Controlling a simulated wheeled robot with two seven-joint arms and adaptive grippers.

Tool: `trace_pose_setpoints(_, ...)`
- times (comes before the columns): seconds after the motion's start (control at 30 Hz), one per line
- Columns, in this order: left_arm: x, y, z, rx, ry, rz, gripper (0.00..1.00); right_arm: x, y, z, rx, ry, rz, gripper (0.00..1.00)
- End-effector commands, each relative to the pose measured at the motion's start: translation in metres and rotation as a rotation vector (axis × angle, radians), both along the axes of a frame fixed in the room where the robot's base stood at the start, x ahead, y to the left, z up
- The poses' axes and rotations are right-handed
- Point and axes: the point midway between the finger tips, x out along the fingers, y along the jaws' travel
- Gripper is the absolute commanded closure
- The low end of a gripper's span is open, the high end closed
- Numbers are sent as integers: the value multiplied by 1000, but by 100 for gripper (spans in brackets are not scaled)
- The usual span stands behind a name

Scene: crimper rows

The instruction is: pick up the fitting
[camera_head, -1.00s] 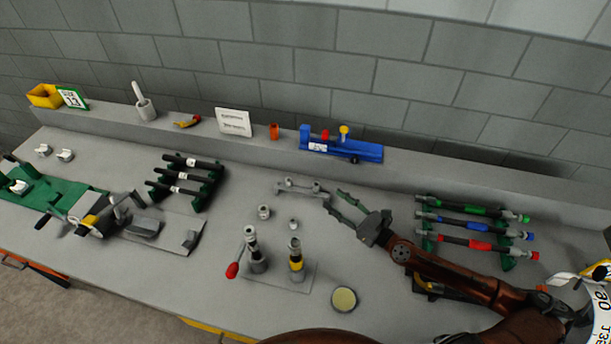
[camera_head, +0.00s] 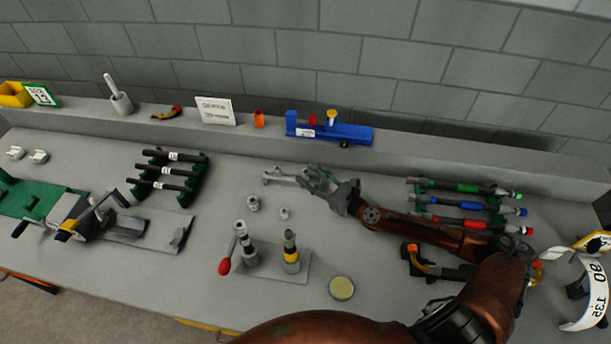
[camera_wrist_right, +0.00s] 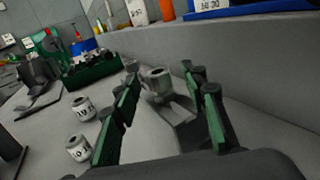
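A grey metal piece with short upright ends, seemingly the fitting (camera_head: 284,177), lies on the bench left of my right gripper (camera_head: 318,178). In the right wrist view, a grey fitting with a round hollow top (camera_wrist_right: 157,82) stands between the green fingers of my right gripper (camera_wrist_right: 163,88). The fingers are spread, with visible space beside it. Two small grey ring fittings (camera_head: 253,203) (camera_head: 285,213) stand apart, nearer the front; in the right wrist view they carry dark markings (camera_wrist_right: 82,108) (camera_wrist_right: 79,148). My left gripper is not in view.
A stand with two upright tools (camera_head: 268,262) and a round tin (camera_head: 341,288) are in front. A rack of coloured-band tools (camera_head: 465,207) is right, a black-handled rack (camera_head: 170,178) left. A raised ledge (camera_head: 240,133) with a blue fixture (camera_head: 330,132) runs behind.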

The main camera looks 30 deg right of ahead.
Motion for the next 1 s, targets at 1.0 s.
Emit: trace_pose_setpoints(1.0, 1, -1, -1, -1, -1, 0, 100, 12, 5, 0, 0, 1, 0, 100)
